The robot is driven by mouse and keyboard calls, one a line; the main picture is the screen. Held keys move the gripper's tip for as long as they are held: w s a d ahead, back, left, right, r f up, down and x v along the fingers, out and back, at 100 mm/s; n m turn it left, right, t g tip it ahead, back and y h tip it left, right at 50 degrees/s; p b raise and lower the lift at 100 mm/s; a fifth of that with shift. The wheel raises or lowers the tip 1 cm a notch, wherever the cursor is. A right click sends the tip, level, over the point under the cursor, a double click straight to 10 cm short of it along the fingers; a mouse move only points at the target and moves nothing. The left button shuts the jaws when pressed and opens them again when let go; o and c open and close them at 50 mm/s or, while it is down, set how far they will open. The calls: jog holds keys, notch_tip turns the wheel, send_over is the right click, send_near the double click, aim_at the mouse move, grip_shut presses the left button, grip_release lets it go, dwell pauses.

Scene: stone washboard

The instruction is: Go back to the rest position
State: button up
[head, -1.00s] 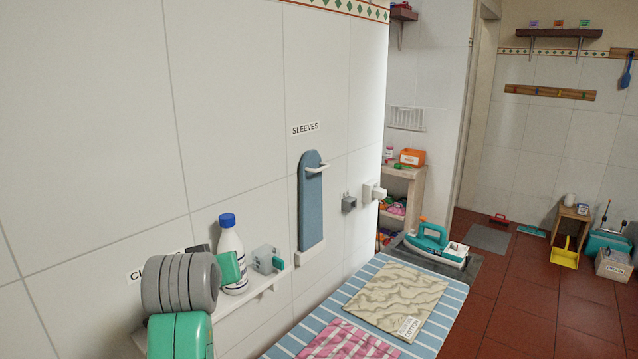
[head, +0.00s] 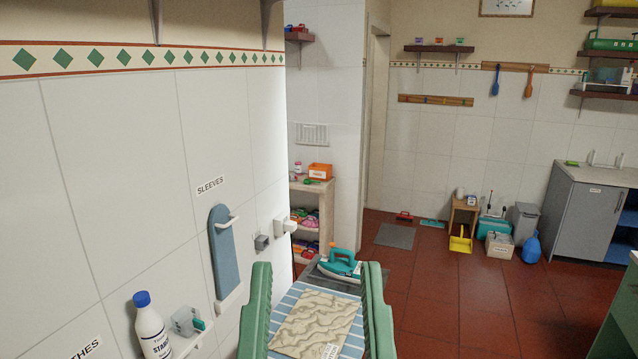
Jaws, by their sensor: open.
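My gripper (head: 317,275) shows in the head view at the bottom centre as two upright green fingers, set wide apart. It is open, and nothing is held between the fingers. The ironing board with a blue striped cover (head: 289,303) shows between and behind them. A beige wavy-patterned cloth (head: 312,322) lies flat on it. The teal and white iron (head: 340,265) stands at the board's far end, seen between the fingertips. The rest of my arm is out of view.
On the left wall are a blue sleeve board (head: 223,250), a white bottle with a blue cap (head: 151,330) and a clear cup (head: 186,320) on a ledge. A shelf unit (head: 325,200) stands behind. The red floor (head: 440,315) at right is open.

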notch_tip(320, 180, up, 15)
jog(key=p, duration=1.1)
